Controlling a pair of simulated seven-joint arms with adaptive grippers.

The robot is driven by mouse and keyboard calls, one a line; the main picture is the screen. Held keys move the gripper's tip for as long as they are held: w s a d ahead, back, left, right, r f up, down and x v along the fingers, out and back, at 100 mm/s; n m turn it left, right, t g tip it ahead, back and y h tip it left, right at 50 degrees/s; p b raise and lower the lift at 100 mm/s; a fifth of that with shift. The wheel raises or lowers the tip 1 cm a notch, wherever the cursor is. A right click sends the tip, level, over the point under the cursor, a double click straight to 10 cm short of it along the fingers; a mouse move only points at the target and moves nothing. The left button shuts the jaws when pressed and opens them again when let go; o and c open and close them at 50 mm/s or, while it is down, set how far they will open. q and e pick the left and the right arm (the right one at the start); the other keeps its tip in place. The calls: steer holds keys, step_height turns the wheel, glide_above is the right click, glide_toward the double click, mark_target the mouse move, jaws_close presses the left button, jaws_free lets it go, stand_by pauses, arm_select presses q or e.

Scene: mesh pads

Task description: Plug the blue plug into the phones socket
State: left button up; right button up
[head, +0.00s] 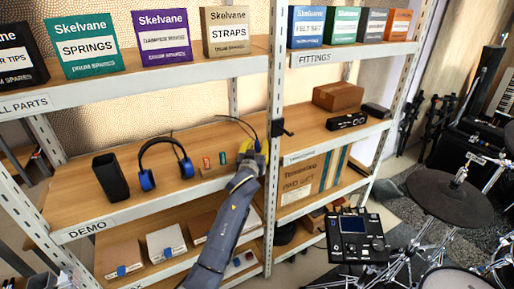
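My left arm reaches up from the bottom to the middle shelf. Its gripper (253,152) is at the right end of the left bay, close to the upright post. A small blue piece that looks like the blue plug (257,145) shows at the fingertips, with a thin black cable (236,119) arching to it. Whether the fingers are closed on it is too small to tell. A yellow part (244,146) shows beside the gripper. A low wooden block (212,171) with red and teal pieces stands just left of it. I cannot make out a phones label. My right gripper is out of view.
Black headphones with blue pads (166,164) and a dark upright holder (111,177) stand left on the DEMO shelf (75,216). The metal post (275,130) is close on the right. Boxes fill the upper shelf (180,75). A drum kit (445,195) stands right.

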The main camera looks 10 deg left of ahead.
arm_select(q)
steer(key=shift+w, duration=0.1)
steer(key=shift+c, duration=0.2)
jaws_close()
steer(key=shift+r, duration=0.2)
